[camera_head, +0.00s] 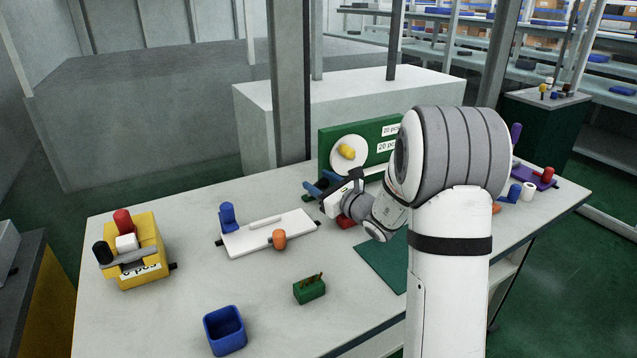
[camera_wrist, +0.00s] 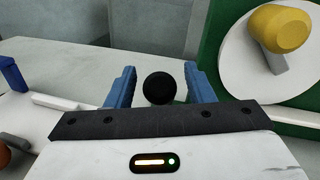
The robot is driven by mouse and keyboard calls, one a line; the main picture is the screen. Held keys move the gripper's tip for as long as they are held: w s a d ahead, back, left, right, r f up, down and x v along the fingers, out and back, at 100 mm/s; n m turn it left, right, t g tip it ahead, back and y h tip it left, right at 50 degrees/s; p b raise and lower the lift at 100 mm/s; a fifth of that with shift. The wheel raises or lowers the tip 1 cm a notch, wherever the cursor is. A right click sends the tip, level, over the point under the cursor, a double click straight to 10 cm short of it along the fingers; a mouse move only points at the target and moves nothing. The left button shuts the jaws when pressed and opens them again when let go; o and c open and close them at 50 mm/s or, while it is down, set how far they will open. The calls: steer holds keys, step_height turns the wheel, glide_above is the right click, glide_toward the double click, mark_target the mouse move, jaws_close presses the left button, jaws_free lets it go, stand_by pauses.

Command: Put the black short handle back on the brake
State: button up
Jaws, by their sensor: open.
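My gripper (camera_wrist: 160,88) has blue fingers, which stand apart at the foot of the green panel in the head view (camera_head: 322,186). A round black end (camera_wrist: 159,88), likely the black short handle, shows between the fingers in the wrist view, with a gap on either side. Its lower part is hidden behind my gripper's dark front edge. A yellow block (camera_head: 150,270) at the left carries a grey lever with a black knob (camera_head: 103,252), a red knob (camera_head: 123,221) and a white piece. I cannot tell which thing is the brake.
The green panel (camera_head: 388,130) with a white disc (camera_head: 337,150) and yellow knob (camera_head: 347,152) stands close to my gripper. A white plate (camera_head: 255,240), a green block (camera_head: 309,289) and a blue bin (camera_head: 211,328) are on the table.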

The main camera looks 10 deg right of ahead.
steer(key=shift+w+a, duration=0.2)
steer(key=shift+w, duration=0.1)
jaws_close()
stand_by(0.4)
